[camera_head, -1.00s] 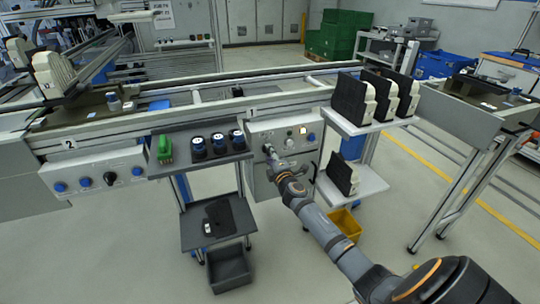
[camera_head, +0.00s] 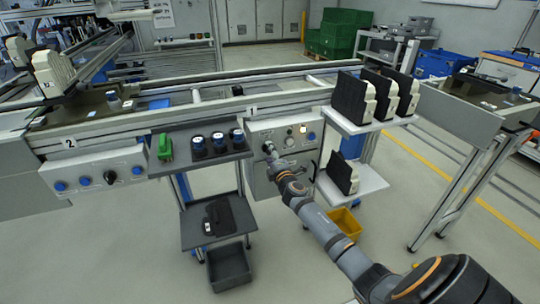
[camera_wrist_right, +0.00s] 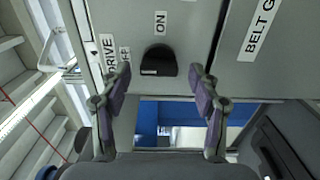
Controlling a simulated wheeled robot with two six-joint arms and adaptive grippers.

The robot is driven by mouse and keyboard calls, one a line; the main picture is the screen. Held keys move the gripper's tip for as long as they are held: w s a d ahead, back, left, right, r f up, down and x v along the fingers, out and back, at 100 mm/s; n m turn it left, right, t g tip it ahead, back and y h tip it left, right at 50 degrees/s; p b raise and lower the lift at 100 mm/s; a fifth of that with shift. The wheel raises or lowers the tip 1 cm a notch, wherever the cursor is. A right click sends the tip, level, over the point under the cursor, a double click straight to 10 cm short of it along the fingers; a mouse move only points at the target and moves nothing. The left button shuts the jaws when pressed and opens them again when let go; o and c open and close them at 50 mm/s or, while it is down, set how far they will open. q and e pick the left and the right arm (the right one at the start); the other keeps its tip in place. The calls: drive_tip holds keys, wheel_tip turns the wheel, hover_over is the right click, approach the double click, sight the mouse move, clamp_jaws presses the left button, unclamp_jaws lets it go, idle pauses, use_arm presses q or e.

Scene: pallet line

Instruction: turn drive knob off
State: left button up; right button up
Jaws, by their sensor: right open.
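The drive knob (camera_wrist_right: 157,62) is a black knob on the grey control panel, seen in the right wrist view beside the DRIVE label (camera_wrist_right: 108,55) and the ON label (camera_wrist_right: 160,23). A small pale mark shows on the knob; its exact setting is unclear. My right gripper (camera_wrist_right: 160,78) is open, with one finger on each side of the knob in the picture. I cannot tell whether they touch it. In the head view my right gripper (camera_head: 269,152) is at the left part of the panel (camera_head: 284,128), hiding most of the knob. My left gripper is not in view.
A shelf with several dark blue-topped cups (camera_head: 220,142) and a green object (camera_head: 165,147) is left of the panel. A shelf with black and white parts (camera_head: 342,175) is close on the right. A second panel with knobs (camera_head: 97,175) is farther left.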

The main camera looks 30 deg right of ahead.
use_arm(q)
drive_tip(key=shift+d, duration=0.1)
use_arm(e)
drive_tip(key=v, duration=1.2)
